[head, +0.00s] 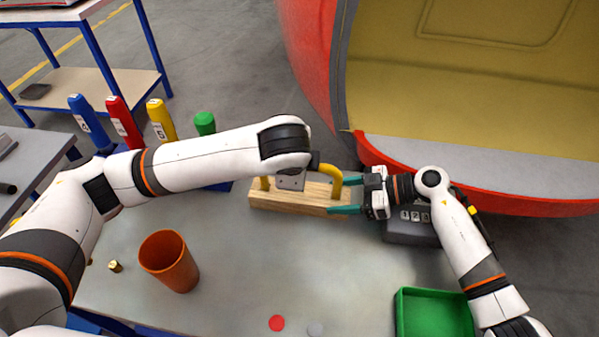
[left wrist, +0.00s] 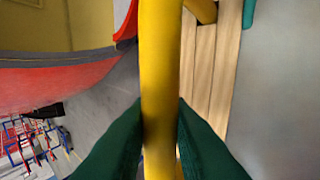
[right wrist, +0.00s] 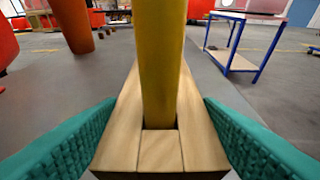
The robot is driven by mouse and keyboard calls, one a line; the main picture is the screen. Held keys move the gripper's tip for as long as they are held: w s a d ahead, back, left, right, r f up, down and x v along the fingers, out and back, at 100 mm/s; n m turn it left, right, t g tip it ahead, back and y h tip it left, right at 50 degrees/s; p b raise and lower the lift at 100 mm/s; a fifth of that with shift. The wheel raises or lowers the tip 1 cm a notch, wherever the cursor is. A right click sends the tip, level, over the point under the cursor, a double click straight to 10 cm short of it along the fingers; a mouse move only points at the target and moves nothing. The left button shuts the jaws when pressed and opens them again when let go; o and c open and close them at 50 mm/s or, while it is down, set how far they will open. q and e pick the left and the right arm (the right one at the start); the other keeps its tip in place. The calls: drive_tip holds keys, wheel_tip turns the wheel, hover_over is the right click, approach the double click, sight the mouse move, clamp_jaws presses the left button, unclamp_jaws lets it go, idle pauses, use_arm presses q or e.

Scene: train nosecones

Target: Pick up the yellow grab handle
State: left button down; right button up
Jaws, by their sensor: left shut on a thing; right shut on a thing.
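The yellow grab handle (head: 332,175) stands upright on a pale wooden block (head: 290,200) near the back of the table. In the left wrist view the handle's bar (left wrist: 160,60) runs between the dark green fingers of my left gripper (left wrist: 161,110), which is shut on it. In the head view my left arm hides part of the handle. My right gripper (head: 342,197) is shut on the right end of the wooden block, its teal fingers along both sides. In the right wrist view the handle's near leg (right wrist: 160,70) rises from a slot in the block (right wrist: 160,150).
An orange cup (head: 168,262) stands at the front left. A green tray (head: 434,292) is at the front right, with a red disc (head: 277,323) to its left. Several coloured-handled tools stand behind my left arm. The large red nosecone (head: 500,204) curves close behind the table.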

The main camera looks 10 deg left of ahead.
use_arm(q)
drive_tip(key=shift+r, duration=0.15)
wheel_tip(320, 180, up, 18)
idle(0.3)
use_arm(e)
drive_tip(key=o, duration=1.2)
drive_tip(key=shift+c, duration=0.2)
